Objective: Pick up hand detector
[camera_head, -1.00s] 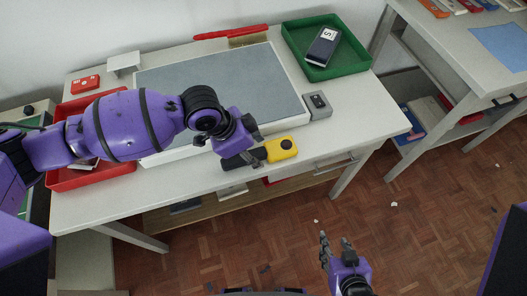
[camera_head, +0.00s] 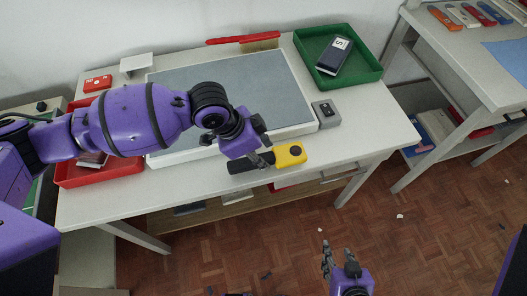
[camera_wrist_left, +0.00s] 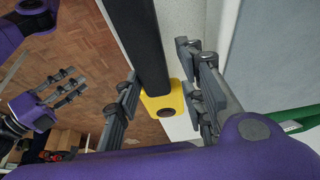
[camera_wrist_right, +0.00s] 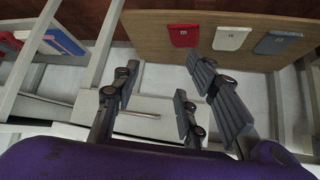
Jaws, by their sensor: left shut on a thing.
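The hand detector has a yellow head (camera_head: 291,154) and a black handle (camera_head: 245,164), and is at the front edge of the white table. My left gripper (camera_head: 262,144) is shut on the hand detector, around it near where the handle meets the yellow head. In the left wrist view the hand detector (camera_wrist_left: 147,45) runs between the two fingers (camera_wrist_left: 163,100). I cannot tell whether it touches the tabletop. My right gripper (camera_head: 338,256) is open and empty, low in front of the table; its fingers also show apart in the right wrist view (camera_wrist_right: 153,105).
A grey mat (camera_head: 270,88) covers the table's middle. A small grey box (camera_head: 327,114) stands to its right. A green tray (camera_head: 371,75) holds a dark device. A red tray (camera_head: 125,170) lies under my left arm. A second table (camera_head: 455,65) stands at right.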

